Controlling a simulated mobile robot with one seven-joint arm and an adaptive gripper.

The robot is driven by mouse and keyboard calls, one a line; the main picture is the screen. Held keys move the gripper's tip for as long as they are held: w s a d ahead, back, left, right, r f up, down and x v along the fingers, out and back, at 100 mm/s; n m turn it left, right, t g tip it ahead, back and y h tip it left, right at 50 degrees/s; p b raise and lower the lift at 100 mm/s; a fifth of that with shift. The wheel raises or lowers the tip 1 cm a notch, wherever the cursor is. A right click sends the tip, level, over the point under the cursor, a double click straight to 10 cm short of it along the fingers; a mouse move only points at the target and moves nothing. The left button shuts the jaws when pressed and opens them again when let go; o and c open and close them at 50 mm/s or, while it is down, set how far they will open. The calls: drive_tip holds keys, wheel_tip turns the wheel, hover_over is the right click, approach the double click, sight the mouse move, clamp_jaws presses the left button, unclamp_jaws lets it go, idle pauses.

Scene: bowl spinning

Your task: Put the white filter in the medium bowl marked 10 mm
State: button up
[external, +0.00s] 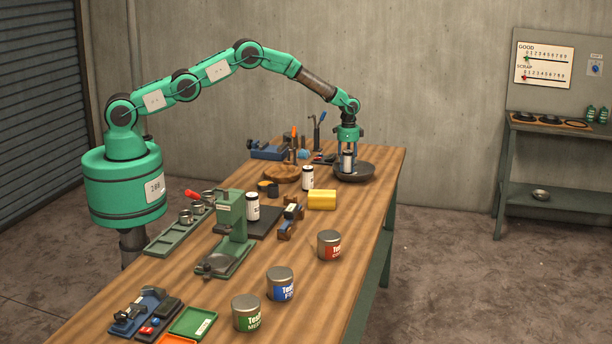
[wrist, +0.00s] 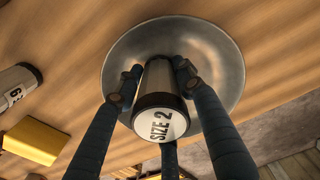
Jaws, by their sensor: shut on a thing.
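My gripper (external: 348,158) points down at the far end of the bench. Its fingers are shut around a white canister with dark ends (external: 348,161), likely the filter. In the wrist view the canister (wrist: 160,122) shows "SIZE 2" on its white part, between the fingers (wrist: 155,85). Behind it is a round, shallow grey metal bowl (wrist: 222,62), dark in the external view (external: 368,174). The canister is over or inside this bowl; I cannot tell whether it touches the bottom. No 10 mm mark is readable on the bowl.
Two similar white canisters stand on the bench, one near the bowl (external: 307,178) and one by the green press (external: 252,207). A yellow block (external: 322,200) and a wooden dish (external: 282,173) are close by. Tools stand behind. Labelled cans (external: 280,285) are in front.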

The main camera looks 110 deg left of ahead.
sight(348, 151)
drive_tip(key=o, duration=1.2)
drive_tip(key=shift+r, duration=0.1)
drive_tip(key=shift+r, duration=6)
